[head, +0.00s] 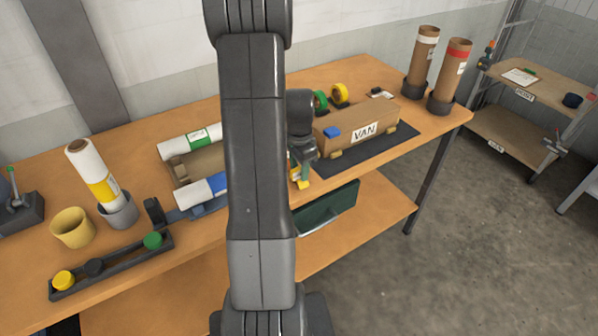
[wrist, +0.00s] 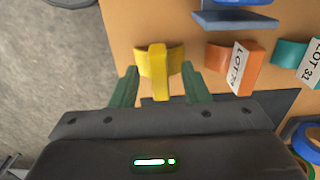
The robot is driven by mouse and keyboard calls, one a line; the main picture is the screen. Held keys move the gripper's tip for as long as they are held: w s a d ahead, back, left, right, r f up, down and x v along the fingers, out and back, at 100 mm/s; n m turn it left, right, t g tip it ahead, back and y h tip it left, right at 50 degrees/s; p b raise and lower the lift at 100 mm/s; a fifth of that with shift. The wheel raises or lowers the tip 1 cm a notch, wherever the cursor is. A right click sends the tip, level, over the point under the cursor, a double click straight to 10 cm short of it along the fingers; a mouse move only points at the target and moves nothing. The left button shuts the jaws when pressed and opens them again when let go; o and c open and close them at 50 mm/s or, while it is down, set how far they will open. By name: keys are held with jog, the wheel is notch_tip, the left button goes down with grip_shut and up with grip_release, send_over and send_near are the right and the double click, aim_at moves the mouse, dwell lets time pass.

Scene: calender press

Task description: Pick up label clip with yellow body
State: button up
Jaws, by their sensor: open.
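The label clip with a yellow body (wrist: 159,70) lies on the orange-brown table near its edge in the wrist view. My gripper (wrist: 158,82) is open, with its two green fingers on either side of the clip's lower part. The clip's upright middle piece stands between the fingers, with gaps left and right. I cannot tell how far the fingertips are above the table. In the head view my gripper (head: 300,172) shows small beside my arm, with a bit of yellow (head: 302,184) at its tip. My arm hides much of that area.
To the clip's right are an orange label clip (wrist: 222,67) and a teal one (wrist: 290,58), with a blue-grey part (wrist: 235,20) above. A dark mat (head: 375,148) bears the VAN box (head: 345,124). Bare floor (wrist: 45,70) lies left of the table edge.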

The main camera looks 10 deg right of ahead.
aim_at(299, 168)
jog(key=shift+f, duration=0.4)
grip_shut()
notch_tip(299, 168, up, 10)
jog(key=shift+r+b, duration=0.1)
jog(key=shift+b, duration=0.55)
